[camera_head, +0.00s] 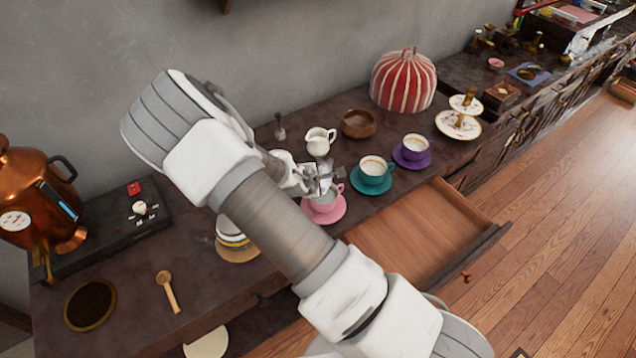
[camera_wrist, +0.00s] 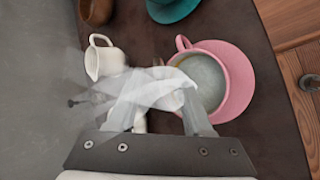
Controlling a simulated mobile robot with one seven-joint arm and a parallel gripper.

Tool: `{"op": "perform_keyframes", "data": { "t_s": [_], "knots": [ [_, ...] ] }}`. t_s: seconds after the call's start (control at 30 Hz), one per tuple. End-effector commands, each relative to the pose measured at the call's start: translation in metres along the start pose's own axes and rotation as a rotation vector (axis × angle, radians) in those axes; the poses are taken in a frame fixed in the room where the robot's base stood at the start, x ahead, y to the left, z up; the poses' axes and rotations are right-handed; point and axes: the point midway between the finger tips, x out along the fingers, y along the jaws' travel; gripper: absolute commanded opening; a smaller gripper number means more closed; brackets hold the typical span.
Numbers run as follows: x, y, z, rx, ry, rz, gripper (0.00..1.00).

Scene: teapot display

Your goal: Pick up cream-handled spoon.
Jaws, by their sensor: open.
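A light tan spoon (camera_head: 168,290) lies on the left part of the dark counter, beside a round dark dish; it is the only spoon I can make out, and it is out of the wrist view. My gripper (camera_head: 322,180) is far to the right of it, over the pink cup (camera_head: 323,202) and near the white jug. In the wrist view my gripper (camera_wrist: 163,98) is open. A pale, translucent shape (camera_wrist: 100,88) shows around and left of the fingers; I cannot tell what it is. My arm crosses the middle of the head view.
An open drawer (camera_head: 413,235) juts out at the front. A teal cup (camera_head: 374,171), a purple cup (camera_head: 414,149), a white jug (camera_head: 319,141) and a wooden bowl (camera_head: 359,124) stand near my gripper. A copper urn (camera_head: 30,190) stands at the left.

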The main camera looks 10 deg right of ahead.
Motion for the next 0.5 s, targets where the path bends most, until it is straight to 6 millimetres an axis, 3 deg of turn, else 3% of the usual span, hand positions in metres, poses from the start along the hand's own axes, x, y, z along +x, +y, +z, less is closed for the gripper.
{"op": "perform_keyframes", "data": {
  "t_s": [0.2, 0.5],
  "knots": [
    [0.0004, 0.0003, -0.0003, 0.000, 0.001, 0.001, 0.50],
    [0.0002, 0.0003, -0.0002, 0.000, 0.000, 0.001, 0.00]
  ]
}}
